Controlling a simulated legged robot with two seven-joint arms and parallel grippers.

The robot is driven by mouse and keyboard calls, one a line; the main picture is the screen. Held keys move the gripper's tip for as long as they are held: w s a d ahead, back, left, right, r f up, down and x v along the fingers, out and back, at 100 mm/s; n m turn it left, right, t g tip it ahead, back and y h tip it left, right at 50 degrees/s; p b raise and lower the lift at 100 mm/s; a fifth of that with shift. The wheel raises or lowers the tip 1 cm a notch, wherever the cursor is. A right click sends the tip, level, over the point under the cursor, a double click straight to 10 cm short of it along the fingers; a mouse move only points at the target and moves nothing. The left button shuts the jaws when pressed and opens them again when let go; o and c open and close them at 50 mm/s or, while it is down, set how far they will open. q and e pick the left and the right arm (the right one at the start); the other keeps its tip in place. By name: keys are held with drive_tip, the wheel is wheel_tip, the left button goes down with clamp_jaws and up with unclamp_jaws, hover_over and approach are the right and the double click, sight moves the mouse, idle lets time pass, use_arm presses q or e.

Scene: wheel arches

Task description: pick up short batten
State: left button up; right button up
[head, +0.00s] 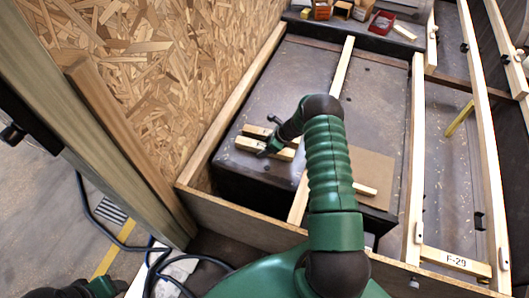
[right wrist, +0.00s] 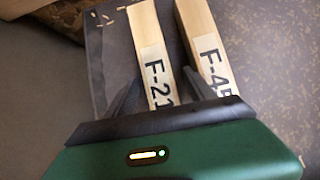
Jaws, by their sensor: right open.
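Two short pale wooden battens lie side by side on the dark box top; in the head view they are the upper one (head: 257,131) and the lower one (head: 250,145). In the right wrist view one is labelled F-21 (right wrist: 148,40); the other (right wrist: 197,25) has a partly hidden label starting F-4. My right gripper (head: 265,152) is down at the battens. Its open fingers (right wrist: 160,78) lie on either side of the F-21 batten, with the right finger between the two battens. My left arm shows at the lower left edge of the head view; its fingers are unclear.
A chipboard wall (head: 150,60) rises on the left. Long wooden rails cross the work area, and a cardboard sheet (head: 372,170) lies right of my right arm. A batten labelled F-29 (head: 455,260) is at lower right. A red tray (head: 381,22) stands at the back.

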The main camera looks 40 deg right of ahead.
drive_tip(key=shift+w, duration=0.1)
clamp_jaws()
idle(0.3)
